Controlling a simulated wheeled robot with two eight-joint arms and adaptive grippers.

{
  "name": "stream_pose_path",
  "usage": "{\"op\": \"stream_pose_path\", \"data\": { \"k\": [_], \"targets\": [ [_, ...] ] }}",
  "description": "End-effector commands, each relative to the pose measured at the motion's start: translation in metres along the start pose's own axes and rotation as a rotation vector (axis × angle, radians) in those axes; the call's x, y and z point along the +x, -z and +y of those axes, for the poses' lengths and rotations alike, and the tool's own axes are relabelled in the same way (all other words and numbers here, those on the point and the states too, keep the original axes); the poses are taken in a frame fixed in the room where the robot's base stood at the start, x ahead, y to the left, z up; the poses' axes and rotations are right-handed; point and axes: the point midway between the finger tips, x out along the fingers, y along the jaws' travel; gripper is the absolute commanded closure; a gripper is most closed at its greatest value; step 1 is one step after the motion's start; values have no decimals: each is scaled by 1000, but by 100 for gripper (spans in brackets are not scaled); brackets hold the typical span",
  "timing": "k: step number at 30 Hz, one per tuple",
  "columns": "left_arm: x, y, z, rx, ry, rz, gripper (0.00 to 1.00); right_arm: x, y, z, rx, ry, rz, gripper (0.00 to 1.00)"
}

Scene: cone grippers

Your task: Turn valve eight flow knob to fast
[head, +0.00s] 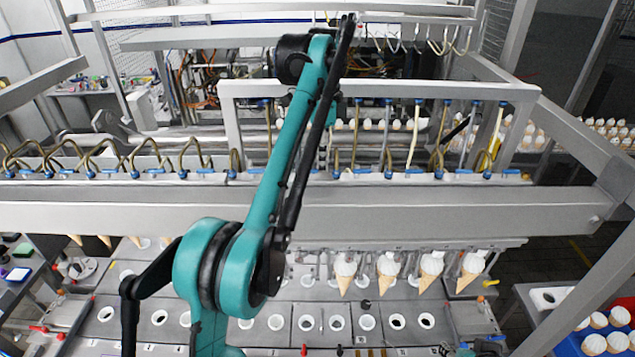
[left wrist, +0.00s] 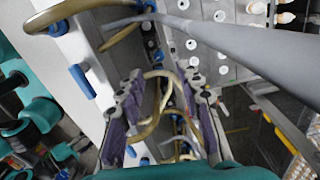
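A row of valves with small blue knobs (head: 388,174) and bent brass tubes (head: 94,153) runs along the long grey beam (head: 440,212). I see no number or flow marking, so I cannot tell which knob is valve eight's or how it is set. My left arm reaches up over the beam; its gripper is mostly hidden behind the arm in the head view. In the left wrist view the left gripper (left wrist: 162,92) is open, its purple-padded fingers apart. Looped brass tubes (left wrist: 152,128) and a blue knob (left wrist: 184,148) show between them; contact is unclear. The right gripper is out of view.
Filled cones (head: 388,265) hang in a row below the beam at right, above a plate with round holes (head: 337,322). A grey frame (head: 390,90) and hooks (head: 440,40) stand behind. In the left wrist view a thick grey pipe (left wrist: 235,55) passes close to the gripper.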

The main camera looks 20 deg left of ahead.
Motion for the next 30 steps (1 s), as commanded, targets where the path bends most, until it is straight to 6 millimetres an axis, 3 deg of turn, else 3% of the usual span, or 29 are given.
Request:
{"op": "stream_pose_path", "data": {
  "k": [12, 24, 25, 29, 30],
  "targets": [
    [59, -1, 0, -1, 0, -1, 64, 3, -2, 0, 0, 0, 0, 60],
    [69, -1, 1, -1, 0, -1, 64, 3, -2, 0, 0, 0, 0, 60],
    [69, -1, 1, -1, 0, -1, 67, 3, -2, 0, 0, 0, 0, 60],
    [69, -1, 1, -1, 0, -1, 100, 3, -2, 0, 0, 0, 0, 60],
    [69, -1, 1, -1, 0, -1, 100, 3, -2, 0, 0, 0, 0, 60]
  ]
}}
